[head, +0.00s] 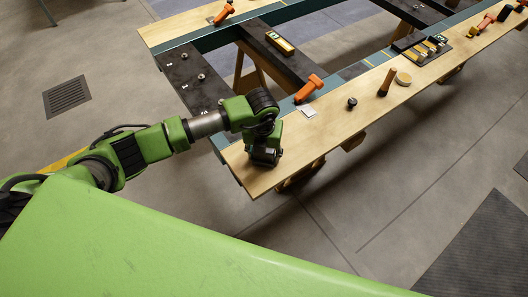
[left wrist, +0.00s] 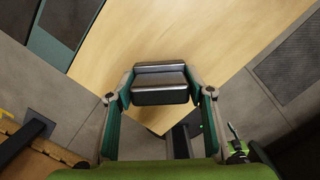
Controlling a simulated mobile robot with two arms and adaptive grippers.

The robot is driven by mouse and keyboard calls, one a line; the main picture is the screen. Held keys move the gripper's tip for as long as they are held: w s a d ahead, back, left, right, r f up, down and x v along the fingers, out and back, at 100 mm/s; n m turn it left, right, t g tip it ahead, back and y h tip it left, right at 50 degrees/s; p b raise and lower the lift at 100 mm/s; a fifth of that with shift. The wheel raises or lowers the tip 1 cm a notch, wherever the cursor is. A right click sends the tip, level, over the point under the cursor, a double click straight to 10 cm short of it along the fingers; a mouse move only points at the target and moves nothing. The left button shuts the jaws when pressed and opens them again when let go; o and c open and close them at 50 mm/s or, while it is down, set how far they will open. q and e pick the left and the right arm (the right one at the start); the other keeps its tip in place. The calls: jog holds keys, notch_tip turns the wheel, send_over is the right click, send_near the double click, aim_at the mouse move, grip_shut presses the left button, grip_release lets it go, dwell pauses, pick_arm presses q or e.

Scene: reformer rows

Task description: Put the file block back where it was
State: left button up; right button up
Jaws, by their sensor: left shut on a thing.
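The file block (left wrist: 160,90) is a dark grey block with a ridged metallic look, seen in the left wrist view. My left gripper (left wrist: 159,97) is shut on it, with a finger against each side. In the head view the left gripper (head: 265,153) points down at the near-left end of the pale wooden board (head: 330,122). I cannot tell whether the block touches the board or is just above it. In the head view the gripper mostly hides the block. My right gripper is not in view.
Bare board lies between the gripper and the knob.

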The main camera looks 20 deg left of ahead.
aim_at(263, 161)
pick_arm(q)
jog(key=shift+f, duration=0.2)
jog(key=o, duration=1.1)
jog(key=shift+r, duration=0.1)
jog(key=shift+r, duration=0.6)
jog(key=r+b, duration=0.1)
jog(key=r, duration=0.2)
jog(key=s+r+b, duration=0.1)
jog(key=r, duration=0.3)
jog(key=r+b, duration=0.1)
jog(key=r, duration=0.3)
jog(key=shift+s, duration=0.25)
